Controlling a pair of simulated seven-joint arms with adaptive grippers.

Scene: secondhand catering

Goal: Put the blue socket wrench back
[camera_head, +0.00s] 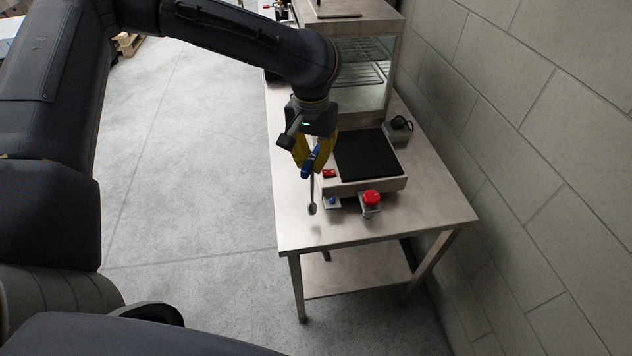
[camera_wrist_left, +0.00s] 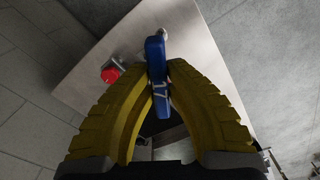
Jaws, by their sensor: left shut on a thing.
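The blue socket wrench (camera_head: 310,163) has a blue handle and a dark shaft with a round end pointing down in the head view. My left gripper (camera_head: 312,160), with yellow fingers, is shut on its handle above the front left part of the steel table (camera_head: 390,233). In the left wrist view the blue handle of the wrench (camera_wrist_left: 156,62) is pinched between the yellow fingertips (camera_wrist_left: 157,75). I cannot tell whether the wrench end touches the table. My right gripper is not in view.
A low steel unit with a black top (camera_head: 367,154) stands right of the gripper. A red knob (camera_head: 372,197) and a small blue-topped item (camera_head: 332,201) sit at its front. A glass-sided steel cabinet (camera_head: 362,62) stands behind. A block wall (camera_head: 540,130) borders the right side.

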